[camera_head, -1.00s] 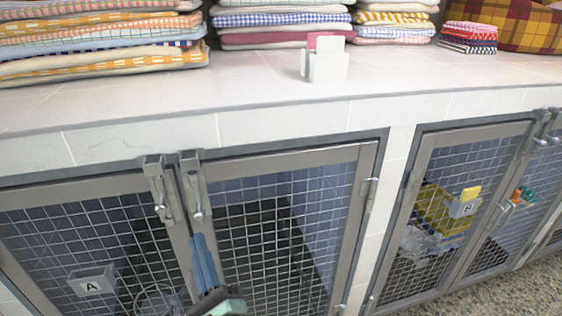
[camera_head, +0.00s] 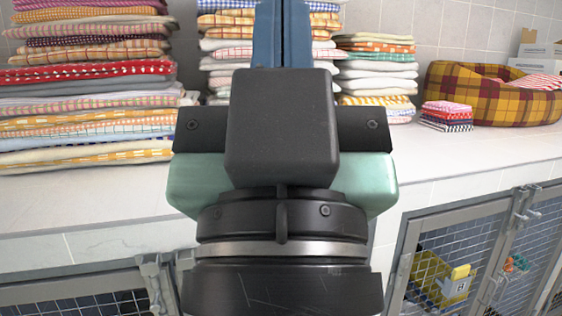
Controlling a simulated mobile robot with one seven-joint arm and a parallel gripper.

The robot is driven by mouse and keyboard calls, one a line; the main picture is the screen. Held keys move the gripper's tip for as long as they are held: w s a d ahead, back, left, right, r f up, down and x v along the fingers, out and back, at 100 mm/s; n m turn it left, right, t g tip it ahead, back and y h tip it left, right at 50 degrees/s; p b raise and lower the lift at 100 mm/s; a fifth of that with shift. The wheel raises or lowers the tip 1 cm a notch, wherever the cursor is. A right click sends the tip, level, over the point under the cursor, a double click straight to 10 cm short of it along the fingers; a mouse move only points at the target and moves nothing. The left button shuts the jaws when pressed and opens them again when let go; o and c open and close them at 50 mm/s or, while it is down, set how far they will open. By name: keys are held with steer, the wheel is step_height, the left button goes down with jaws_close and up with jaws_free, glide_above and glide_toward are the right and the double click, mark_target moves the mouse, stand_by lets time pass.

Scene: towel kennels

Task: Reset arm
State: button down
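My gripper (camera_head: 282,20) stands upright, large and close in the middle of the head view. Its two blue fingers point up and lie side by side with only a thin dark line between them, so it looks shut. Nothing shows between the fingers. Its black and green body hides the middle of the counter and part of the towel stacks behind.
A pale counter (camera_head: 75,205) carries tall stacks of folded towels (camera_head: 85,95), a small towel pile (camera_head: 447,115) and a plaid pet bed (camera_head: 490,95). Below are mesh kennel doors (camera_head: 450,250).

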step_height(320, 180, up, 24)
steer(key=p, duration=2.2)
